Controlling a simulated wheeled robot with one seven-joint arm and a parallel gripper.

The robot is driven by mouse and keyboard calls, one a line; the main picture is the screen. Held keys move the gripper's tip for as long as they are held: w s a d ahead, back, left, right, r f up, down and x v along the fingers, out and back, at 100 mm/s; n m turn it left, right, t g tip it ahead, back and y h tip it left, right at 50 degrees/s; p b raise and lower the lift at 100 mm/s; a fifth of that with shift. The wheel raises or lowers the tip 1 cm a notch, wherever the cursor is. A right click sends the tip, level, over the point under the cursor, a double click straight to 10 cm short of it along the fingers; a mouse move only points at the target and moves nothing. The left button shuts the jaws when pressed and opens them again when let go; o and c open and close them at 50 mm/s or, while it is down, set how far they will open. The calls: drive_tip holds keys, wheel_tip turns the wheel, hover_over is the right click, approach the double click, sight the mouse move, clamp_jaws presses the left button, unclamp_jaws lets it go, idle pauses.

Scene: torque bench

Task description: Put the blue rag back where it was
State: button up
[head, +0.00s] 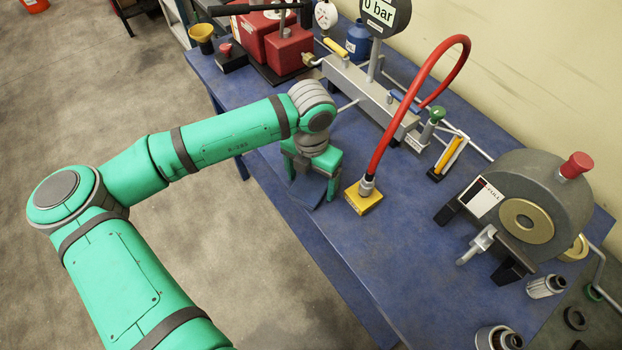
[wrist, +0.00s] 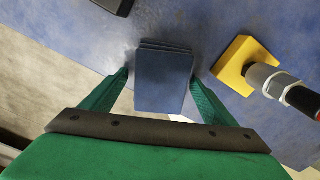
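The blue rag (wrist: 163,82) is a folded dark blue block of several layers. In the head view, the rag (head: 306,191) shows dark between the fingers of my gripper (head: 312,182), at the front edge of the blue bench (head: 400,255). Whether the rag's underside touches the bench is hidden.
A yellow block (head: 363,198) on a red hose (head: 383,135) stands just right of my gripper. A grey pump (head: 372,95) with a gauge stands behind. A round grey tool (head: 535,205) is at right, and red boxes (head: 275,40) at back left. Bench between the yellow block and round tool is clear.

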sight(311, 182)
wheel_tip(311, 182, up, 12)
drive_tip(key=shift+r, duration=0.15)
idle(0.6)
